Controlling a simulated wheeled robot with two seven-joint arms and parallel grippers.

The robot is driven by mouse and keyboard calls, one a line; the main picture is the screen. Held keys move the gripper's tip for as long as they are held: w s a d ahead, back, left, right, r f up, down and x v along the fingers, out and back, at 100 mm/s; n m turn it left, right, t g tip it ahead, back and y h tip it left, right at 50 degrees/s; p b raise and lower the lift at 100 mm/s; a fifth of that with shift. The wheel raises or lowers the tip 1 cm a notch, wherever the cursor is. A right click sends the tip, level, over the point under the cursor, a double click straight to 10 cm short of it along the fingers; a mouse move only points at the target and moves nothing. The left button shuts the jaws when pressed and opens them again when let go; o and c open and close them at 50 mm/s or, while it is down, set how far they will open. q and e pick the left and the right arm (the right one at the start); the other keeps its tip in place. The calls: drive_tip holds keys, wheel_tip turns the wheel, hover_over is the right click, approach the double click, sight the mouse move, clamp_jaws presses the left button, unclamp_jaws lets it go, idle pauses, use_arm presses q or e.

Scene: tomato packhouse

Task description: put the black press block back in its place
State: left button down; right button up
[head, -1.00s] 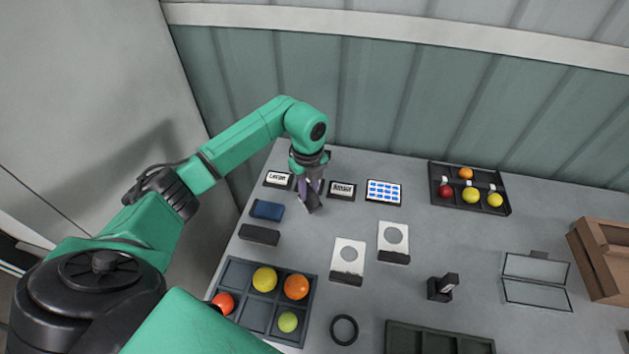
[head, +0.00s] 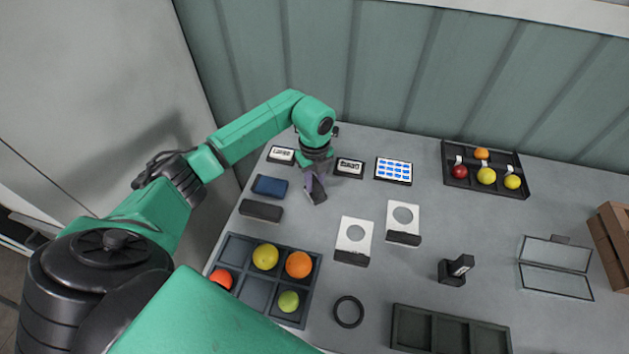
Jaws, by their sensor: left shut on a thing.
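My left gripper (head: 315,187) reaches down over the table, just in front of the row of label plates. It is shut on a small dark block (head: 318,198), which I take for the black press block; the fingers hide part of it, and I cannot tell whether it touches the table. A long black block (head: 261,211) lies to the left, in front of a dark blue block (head: 270,186). Label plates stand behind the gripper, one left (head: 281,155) and one right (head: 349,168). My right gripper is out of view.
A fruit tray (head: 233,250) is at front left, with a black ring (head: 349,312) beside it. A sample tray (head: 459,184) is at the back.

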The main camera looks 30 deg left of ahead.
use_arm(q)
drive_tip(key=shift+f+b, duration=0.3)
drive_tip(key=shift+f, duration=0.1)
drive_tip(key=c, duration=0.6)
unclamp_jaws()
drive_tip(key=c, duration=0.3)
drive_tip(key=shift+r, duration=0.1)
wheel_tip(320, 180, up, 7)
drive_tip(key=p, duration=0.5)
drive_tip(key=shift+p, duration=0.4)
